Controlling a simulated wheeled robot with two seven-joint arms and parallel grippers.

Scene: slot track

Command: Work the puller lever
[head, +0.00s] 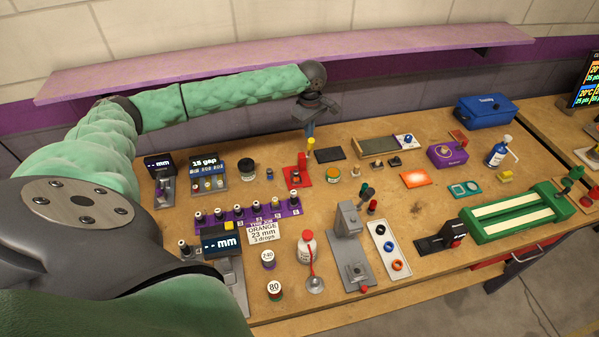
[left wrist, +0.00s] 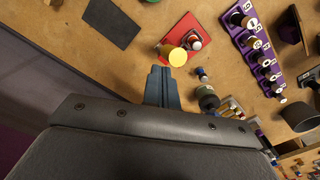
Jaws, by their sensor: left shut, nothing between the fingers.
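A small red base plate (head: 289,186) on the bench carries a yellow-topped lever (head: 311,144), which seems to be the puller lever. In the left wrist view the lever's round yellow end (left wrist: 177,57) faces the camera, with the red plate (left wrist: 185,29) behind it. My left gripper (head: 307,125) is shut and empty, just above the lever in the head view. In the left wrist view its fingertips (left wrist: 161,72) are close beside the yellow end; I cannot tell whether they touch. My right gripper is not in view.
A black pad (head: 330,154) and a black-lidded jar (head: 247,170) lie near the red plate. A purple rack (head: 247,215) of small bottles stands in front. A grey press (head: 349,219) stands nearer the front edge. A purple shelf (head: 270,58) runs along the wall behind my left arm.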

